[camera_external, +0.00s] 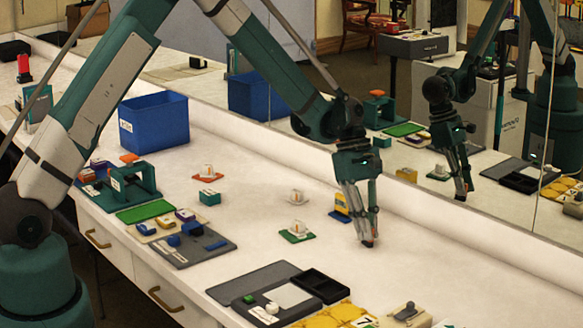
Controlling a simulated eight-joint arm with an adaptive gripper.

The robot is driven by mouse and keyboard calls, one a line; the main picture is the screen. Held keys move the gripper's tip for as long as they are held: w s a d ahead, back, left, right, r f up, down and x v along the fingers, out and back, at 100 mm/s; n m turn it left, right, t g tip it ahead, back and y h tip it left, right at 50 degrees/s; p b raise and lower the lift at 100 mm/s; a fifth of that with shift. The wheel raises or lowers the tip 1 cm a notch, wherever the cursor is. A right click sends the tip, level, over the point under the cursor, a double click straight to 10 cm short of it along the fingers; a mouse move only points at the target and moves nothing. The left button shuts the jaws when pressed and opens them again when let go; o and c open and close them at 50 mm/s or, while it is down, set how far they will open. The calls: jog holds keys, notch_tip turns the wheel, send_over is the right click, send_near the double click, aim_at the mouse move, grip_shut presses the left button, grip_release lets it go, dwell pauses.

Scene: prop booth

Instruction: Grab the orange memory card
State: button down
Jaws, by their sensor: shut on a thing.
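My gripper (368,241) points down low over the white counter, right of centre, with its fingers closed together. A small orange-red bit, which looks like the orange memory card (369,244), shows at the fingertips. Most of it is hidden by the fingers, and I cannot tell whether it touches the counter.
A yellow and blue block (341,207) stands just left of my gripper. A green pad with a white piece (297,231) lies farther left. A blue bin (154,122) stands at the back left. Black trays (321,285) lie in front. A mirror runs behind the counter.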

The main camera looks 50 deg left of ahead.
jog(key=shift+r, duration=0.15)
jog(key=shift+r+p, duration=0.6)
jog(key=shift+r, duration=4.3)
